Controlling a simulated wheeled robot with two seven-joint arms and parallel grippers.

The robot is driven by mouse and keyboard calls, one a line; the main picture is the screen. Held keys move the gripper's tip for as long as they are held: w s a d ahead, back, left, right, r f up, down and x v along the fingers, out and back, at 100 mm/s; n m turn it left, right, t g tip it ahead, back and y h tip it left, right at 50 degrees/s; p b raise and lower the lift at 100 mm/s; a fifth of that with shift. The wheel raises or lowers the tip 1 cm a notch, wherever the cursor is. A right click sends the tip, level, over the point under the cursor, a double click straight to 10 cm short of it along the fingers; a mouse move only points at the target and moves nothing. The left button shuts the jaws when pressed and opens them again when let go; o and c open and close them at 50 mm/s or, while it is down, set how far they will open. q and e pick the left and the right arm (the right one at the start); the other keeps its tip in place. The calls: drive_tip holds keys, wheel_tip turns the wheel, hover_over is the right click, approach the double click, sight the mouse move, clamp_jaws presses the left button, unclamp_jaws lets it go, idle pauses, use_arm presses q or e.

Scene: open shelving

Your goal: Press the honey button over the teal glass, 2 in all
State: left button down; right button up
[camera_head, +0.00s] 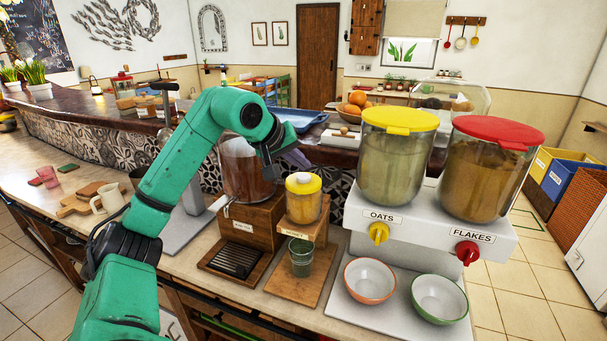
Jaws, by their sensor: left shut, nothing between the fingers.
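The honey dispenser (304,206) is a small clear jar of yellow-amber content on a wooden stand. Its round yellow top (303,182) faces up; I cannot tell whether this top is the button. The teal glass (301,258) stands upright on a wooden board below the jar. My left gripper (297,160) is shut and empty, pointing down just behind and above the yellow top. I cannot tell whether it touches the top. My right gripper is out of view.
A larger brown dispenser (246,172) stands left of the honey jar, partly behind my arm. Oats (391,170) and flakes (487,180) dispensers stand to the right, with an orange-rimmed bowl (369,281) and a green-rimmed bowl (440,298) below. A cream mug (108,199) is at left.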

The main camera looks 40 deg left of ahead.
sight(301, 178)
use_arm(q)
wheel_tip(301, 178, up, 5)
drive_tip(key=p, duration=0.5)
drive_tip(key=shift+r, duration=0.15)
idle(2.3)
drive_tip(key=r+n+p, duration=0.1)
drive_tip(key=n, duration=0.4)
drive_tip(key=r+n+p, duration=0.1)
drive_tip(key=n, duration=0.5)
drive_tip(key=r+n+h+p, duration=0.1)
drive_tip(key=n, duration=0.4)
drive_tip(key=shift+a+r+n+p, duration=0.25)
drive_tip(key=shift+a+n+p, duration=0.1)
drive_tip(key=shift+n+p, duration=0.05)
drive_tip(key=shift+f, duration=0.1)
